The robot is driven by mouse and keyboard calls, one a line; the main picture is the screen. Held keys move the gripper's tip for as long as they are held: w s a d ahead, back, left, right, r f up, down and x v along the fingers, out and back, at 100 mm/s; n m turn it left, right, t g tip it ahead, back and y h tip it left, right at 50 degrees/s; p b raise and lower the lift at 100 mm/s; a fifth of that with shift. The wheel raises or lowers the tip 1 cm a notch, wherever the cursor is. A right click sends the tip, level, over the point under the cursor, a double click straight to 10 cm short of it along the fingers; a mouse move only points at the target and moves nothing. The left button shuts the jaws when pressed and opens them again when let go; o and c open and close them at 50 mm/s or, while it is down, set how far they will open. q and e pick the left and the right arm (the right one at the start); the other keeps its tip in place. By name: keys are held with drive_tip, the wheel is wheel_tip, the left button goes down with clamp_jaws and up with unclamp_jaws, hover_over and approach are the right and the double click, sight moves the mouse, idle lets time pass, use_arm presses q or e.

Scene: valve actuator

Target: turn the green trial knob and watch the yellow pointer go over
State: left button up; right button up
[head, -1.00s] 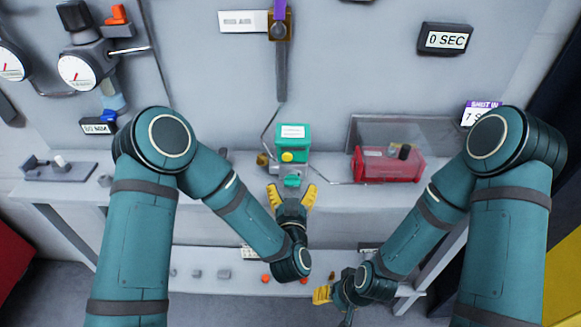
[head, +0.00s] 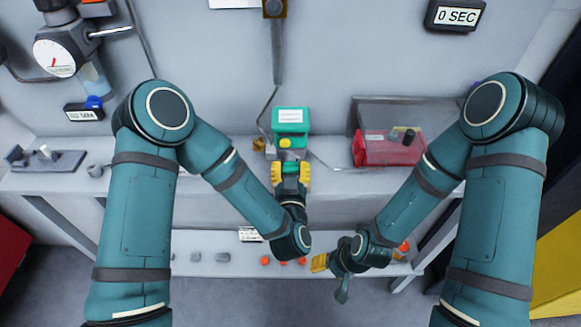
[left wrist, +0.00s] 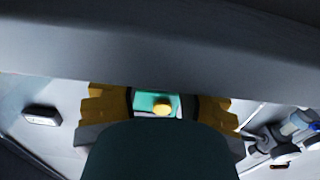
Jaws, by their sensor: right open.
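The green actuator box (head: 291,117) with a white label stands on the bench against the grey panel, near the middle of the head view. A yellow round part (head: 286,142), perhaps the pointer, is on its front; its direction is too small to read. It also shows in the left wrist view (left wrist: 162,106). My left gripper (head: 290,173) is right in front of the box, its yellow fingers on either side of the green trial knob (head: 290,167), which is mostly hidden. I cannot tell whether they touch it. My right gripper (head: 328,264) is open and empty, low in front of the bench.
A red box (head: 388,150) under a clear cover stands right of the actuator. A gauge (head: 54,57) and pipe fittings are on the left, and a "0 SEC" display (head: 456,14) is at upper right. Small parts lie on the lower shelf (head: 335,262).

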sight(291, 171)
use_arm(q)
drive_tip(key=shift+w+f+n+b, duration=0.1)
drive_tip(key=shift+n+b, duration=0.5)
drive_tip(key=shift+b, duration=0.15)
drive_tip(key=shift+a+n+b, duration=0.1)
drive_tip(key=shift+n+b, duration=0.6)
drive_tip(key=shift+n, duration=0.1)
drive_tip(key=o, duration=1.2)
drive_tip(key=s, duration=0.6)
drive_tip(key=shift+s, duration=0.75)
